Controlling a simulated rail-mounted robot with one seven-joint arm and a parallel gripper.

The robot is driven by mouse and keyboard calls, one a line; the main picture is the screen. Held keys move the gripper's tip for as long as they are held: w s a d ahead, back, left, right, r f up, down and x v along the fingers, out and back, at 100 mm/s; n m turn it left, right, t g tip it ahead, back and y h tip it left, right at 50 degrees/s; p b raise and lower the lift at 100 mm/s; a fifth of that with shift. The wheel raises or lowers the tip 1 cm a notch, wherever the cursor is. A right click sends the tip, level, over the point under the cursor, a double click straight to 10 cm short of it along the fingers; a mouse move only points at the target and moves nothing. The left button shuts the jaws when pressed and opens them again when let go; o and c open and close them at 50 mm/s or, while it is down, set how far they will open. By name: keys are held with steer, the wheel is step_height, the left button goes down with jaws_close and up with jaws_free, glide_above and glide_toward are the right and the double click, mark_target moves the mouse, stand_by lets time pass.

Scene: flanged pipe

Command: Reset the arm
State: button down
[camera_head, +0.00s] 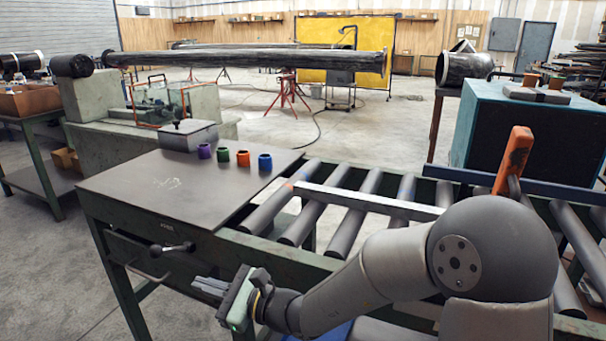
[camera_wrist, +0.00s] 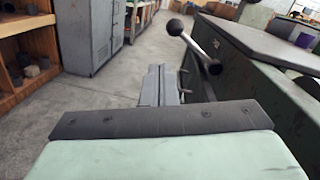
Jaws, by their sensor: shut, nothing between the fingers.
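My gripper (camera_head: 209,286) is in front of the table's near side, lower than the tabletop, in the head view. Its fingers point left and are together with nothing between them. In the wrist view my gripper (camera_wrist: 160,72) shows its two fingers side by side, pointing away over the floor. A dark lever with a round knob (camera_head: 172,249) juts from the table's front close to the fingers. The same lever with a round knob (camera_wrist: 195,45) is just right of the fingers in the wrist view. I cannot tell how much space separates them.
Grey cabinets (camera_wrist: 90,35) stand at left in the wrist view; floor between is clear.

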steer(key=s+d+r+n+g+h+p, duration=0.2)
steer(key=s+d+n+g+h+p, duration=0.1)
steer(key=s+d+n+p, duration=0.15)
steer(key=s+d+r+n+g+h+p, duration=0.3)
steer(key=s+d+n+h, duration=0.1)
steer(key=s+d+n, duration=0.2)
steer(key=s+d+r+n+h+p, duration=0.2)
steer(key=d+h+p, duration=0.1)
steer(key=d, duration=0.6)
steer(key=s+d+r+n+t+h+p, duration=0.1)
steer(key=s+d+n+h+p, duration=0.1)
steer(key=d, duration=0.7)
steer(key=s+d+r+n+t+h+p, duration=0.1)
steer(key=s+d+r+n+h+p, duration=0.1)
steer(key=d, duration=0.7)
steer(key=n+h+p, duration=0.1)
steer(key=h+p, duration=0.1)
steer(key=h, duration=0.1)
steer(key=shift+s+r+h, duration=0.2)
steer(key=shift+r+h, duration=0.1)
steer(key=shift+h, duration=0.1)
